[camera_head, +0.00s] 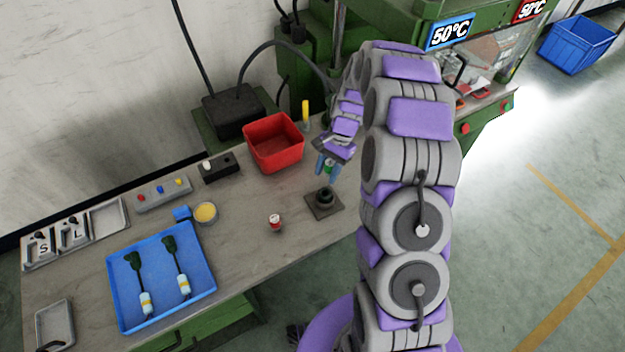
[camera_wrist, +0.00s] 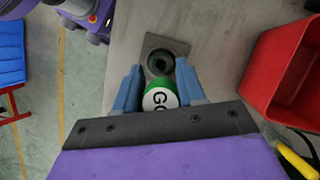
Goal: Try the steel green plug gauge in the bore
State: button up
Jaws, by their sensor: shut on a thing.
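The plug gauge (camera_wrist: 160,97) has a green band and a white end with black letters, partly cut off but starting "GO". My gripper (camera_wrist: 158,88) is shut on it, with a blue finger on each side. In the head view my gripper (camera_head: 328,166) hangs above the bench, just behind the bore block, and the gauge is mostly hidden between the fingers. The bore is in a dark round socket (camera_head: 325,196) on a square grey plate (camera_head: 337,211). In the wrist view the bore (camera_wrist: 160,62) lies just beyond the gauge, uncovered. The gauge appears apart from it.
A red bin (camera_head: 273,148) stands close behind and left of my gripper. A small red and white piece (camera_head: 275,223) stands on the bench. A yellow-handled tool (camera_head: 306,114) is near the bin.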

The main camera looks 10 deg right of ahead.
aim_at(319, 196)
jog(key=shift+s+d+f+m+t+y, duration=0.2)
jog(key=shift+s+f+m, duration=0.1)
jog(key=shift+f+m, duration=0.3)
jog(key=shift+s+d+f+m+t+y, duration=0.2)
jog(key=shift+s+f+m, duration=0.1)
jog(key=shift+f+m, duration=0.3)
jog(key=a, duration=0.2)
jog(key=shift+a, duration=0.35)
jog(key=f+p, duration=0.1)
jog(key=f, duration=0.2)
jog(key=shift+a+f, duration=0.15)
jog(key=shift+a, duration=0.05)
jog(key=shift+a+f, duration=0.1)
jog(key=shift+f, duration=0.15)
jog(key=shift+d+f, duration=0.2)
jog(key=shift+d, duration=0.95)
jog(key=shift+a+p, duration=0.3)
jog(key=shift+a, duration=0.8)
jog(key=shift+d, duration=0.7)
jog(key=shift+a+p, duration=0.35)
jog(key=shift+a, duration=0.25)
